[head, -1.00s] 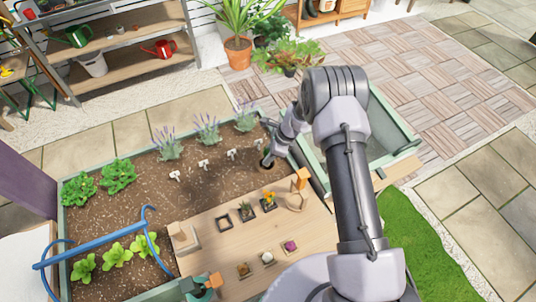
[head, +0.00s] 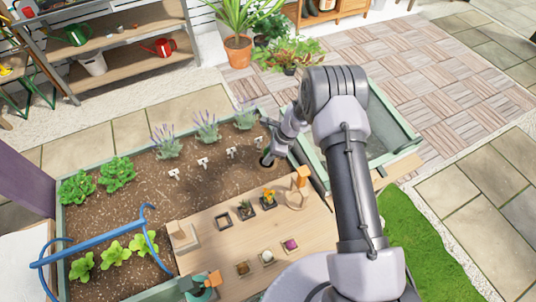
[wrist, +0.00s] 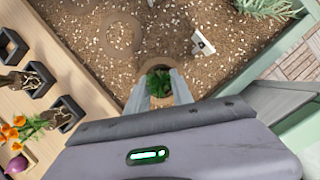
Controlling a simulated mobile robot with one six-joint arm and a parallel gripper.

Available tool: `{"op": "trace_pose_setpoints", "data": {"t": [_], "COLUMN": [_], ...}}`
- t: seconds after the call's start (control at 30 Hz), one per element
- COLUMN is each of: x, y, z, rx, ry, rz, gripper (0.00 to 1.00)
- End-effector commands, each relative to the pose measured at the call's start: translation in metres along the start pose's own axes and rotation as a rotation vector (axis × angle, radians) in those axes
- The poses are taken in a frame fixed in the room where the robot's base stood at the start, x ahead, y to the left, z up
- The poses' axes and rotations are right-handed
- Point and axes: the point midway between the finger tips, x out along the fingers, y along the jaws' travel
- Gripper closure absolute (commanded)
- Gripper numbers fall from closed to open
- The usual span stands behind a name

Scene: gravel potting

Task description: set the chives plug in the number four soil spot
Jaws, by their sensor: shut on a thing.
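My gripper (wrist: 160,86) is shut on the chives plug (wrist: 158,82), whose green top shows between the fingers in the wrist view. It is low at the right end of the soil bed (head: 130,205), over a round soil spot (wrist: 152,64). I cannot tell whether the plug touches the soil. A white tag (wrist: 202,42) stands just beyond this spot; its number is not readable. In the head view my gripper (head: 267,160) is small and dark, and the plug is not clear.
Another round spot (wrist: 122,33) lies to the left. Lavender (head: 244,118) grows behind the tags. A wooden board (head: 235,240) holds small pots, a purple onion-like thing (head: 290,244) and an orange-flowered plant (head: 268,199). The bed's green rim (wrist: 278,66) is close on the right.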

Motion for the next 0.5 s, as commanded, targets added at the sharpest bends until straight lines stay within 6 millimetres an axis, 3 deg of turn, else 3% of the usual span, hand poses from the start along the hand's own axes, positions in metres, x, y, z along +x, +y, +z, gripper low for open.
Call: {"op": "trace_pose_setpoints", "data": {"t": [0.5], "x": [0.013], "y": [0.001], "z": [-0.005], "rx": [0.000], "ry": [0.000], "rz": [0.000], "gripper": [0.84]}}
